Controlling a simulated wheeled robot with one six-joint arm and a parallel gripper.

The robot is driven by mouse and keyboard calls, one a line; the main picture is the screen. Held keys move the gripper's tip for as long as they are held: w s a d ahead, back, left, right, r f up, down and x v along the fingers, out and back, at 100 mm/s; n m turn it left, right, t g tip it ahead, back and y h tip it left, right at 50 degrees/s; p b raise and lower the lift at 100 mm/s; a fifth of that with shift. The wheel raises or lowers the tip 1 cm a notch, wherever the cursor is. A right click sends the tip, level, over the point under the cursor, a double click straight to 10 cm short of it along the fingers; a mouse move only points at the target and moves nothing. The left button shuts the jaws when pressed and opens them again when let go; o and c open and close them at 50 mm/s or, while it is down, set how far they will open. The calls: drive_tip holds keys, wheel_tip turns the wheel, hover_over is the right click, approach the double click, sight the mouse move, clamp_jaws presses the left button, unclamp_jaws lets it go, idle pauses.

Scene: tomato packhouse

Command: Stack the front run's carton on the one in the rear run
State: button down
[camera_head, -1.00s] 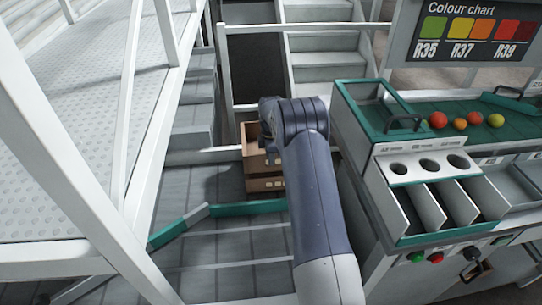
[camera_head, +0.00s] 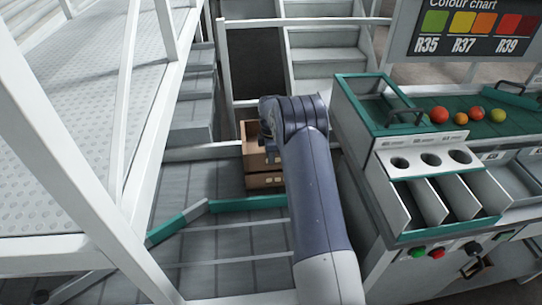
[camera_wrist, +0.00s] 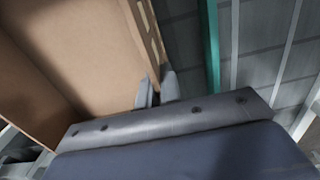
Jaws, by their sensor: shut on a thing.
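A brown open carton (camera_head: 254,159) is in the middle of the head view, right above a second brown carton (camera_head: 265,181). The two look lined up, one over the other; I cannot tell whether they fully touch. My gripper is hidden behind my arm in the head view. In the wrist view my gripper (camera_wrist: 157,90) is shut on the side wall of a carton (camera_wrist: 85,45), whose bare inside fills the upper left. The lower carton is mostly covered by the upper one and my arm.
A green-edged rail (camera_head: 248,204) runs across the floor in front of the cartons. A sorting bench (camera_head: 400,235) with tomatoes on top stands close on the right. A white-railed platform (camera_head: 60,120) is on the left. Steps (camera_head: 318,60) rise behind.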

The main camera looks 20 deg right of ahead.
drive_tip(key=shift+f+b, duration=0.5)
drive_tip(key=shift+f, duration=0.4)
drive_tip(key=c, duration=1.5)
unclamp_jaws()
drive_tip(key=c, duration=0.3)
drive_tip(key=shift+c, duration=0.2)
drive_tip(key=shift+r, duration=0.15)
drive_tip(key=shift+r+p, duration=2.05)
drive_tip(key=shift+r, duration=1.4)
drive_tip(key=shift+f, duration=0.2)
